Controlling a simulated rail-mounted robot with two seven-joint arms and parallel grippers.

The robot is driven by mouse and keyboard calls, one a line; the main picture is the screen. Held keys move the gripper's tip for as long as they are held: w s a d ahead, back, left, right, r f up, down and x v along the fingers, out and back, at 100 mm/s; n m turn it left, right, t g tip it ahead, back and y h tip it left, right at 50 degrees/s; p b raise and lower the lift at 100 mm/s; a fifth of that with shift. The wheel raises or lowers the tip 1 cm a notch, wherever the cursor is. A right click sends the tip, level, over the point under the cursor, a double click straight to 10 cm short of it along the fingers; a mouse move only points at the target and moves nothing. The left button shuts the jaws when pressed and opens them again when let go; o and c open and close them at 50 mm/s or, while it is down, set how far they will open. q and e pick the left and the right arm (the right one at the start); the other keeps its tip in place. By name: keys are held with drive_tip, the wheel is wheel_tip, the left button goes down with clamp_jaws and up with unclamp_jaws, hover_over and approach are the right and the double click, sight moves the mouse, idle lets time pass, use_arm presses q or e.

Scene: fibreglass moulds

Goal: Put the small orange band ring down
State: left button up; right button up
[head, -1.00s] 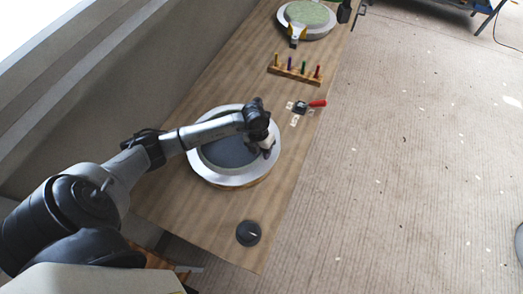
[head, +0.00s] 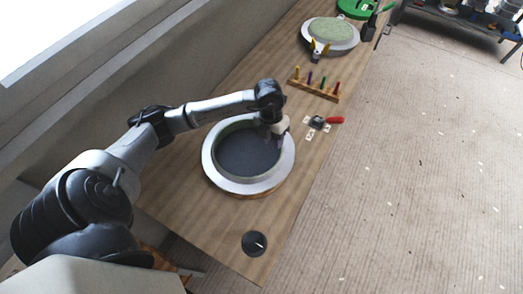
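I cannot make out a small orange band ring in the head view. My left gripper (head: 277,137) points down over the upper right rim of the near round mould (head: 219,174). The mould has a wide white flange, a pale green inner wall and a dark grey floor. The fingers are small and partly hidden by the wrist, so I cannot tell whether they are open, shut or holding something. My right gripper is not in view.
The wooden bench holds a peg rack (head: 313,90) with several coloured pegs, a red-handled clamp (head: 333,120) and a black disc (head: 254,244) near the front. A second mould (head: 331,33) with a green top stands farther back.

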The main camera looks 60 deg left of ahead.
use_arm(q)
drive_tip(key=d+r+m+t+h, duration=0.1)
drive_tip(key=d+t+h, duration=0.1)
drive_tip(key=d+h, duration=0.8)
drive_tip(key=d+r+n+t+h, duration=0.3)
drive_tip(key=d+r+n+t, duration=0.5)
drive_tip(key=d+r+t, duration=0.25)
drive_tip(key=s+a+f+n+t+y, duration=0.2)
drive_tip(key=a+f+n+y, duration=0.25)
drive_tip(key=n+y, duration=0.45)
drive_tip(key=s+a+f+n+t+y, duration=0.2)
drive_tip(key=a+f+n+y, duration=0.25)
drive_tip(key=n+y, duration=0.5)
drive_tip(key=s+d+f+n+g+h, duration=0.1)
drive_tip(key=s+d+f+n+g, duration=0.1)
drive_tip(key=s+f+g, duration=0.3)
drive_tip(key=s+d+f+n+g+h, duration=0.1)
drive_tip(key=s+f+g, duration=0.4)
drive_tip(key=s, duration=0.8)
drive_tip(key=n+g+h, duration=0.1)
drive_tip(key=g, duration=0.1)
drive_tip(key=shift+d+f+g, duration=0.25)
drive_tip(key=shift+d+g, duration=0.1)
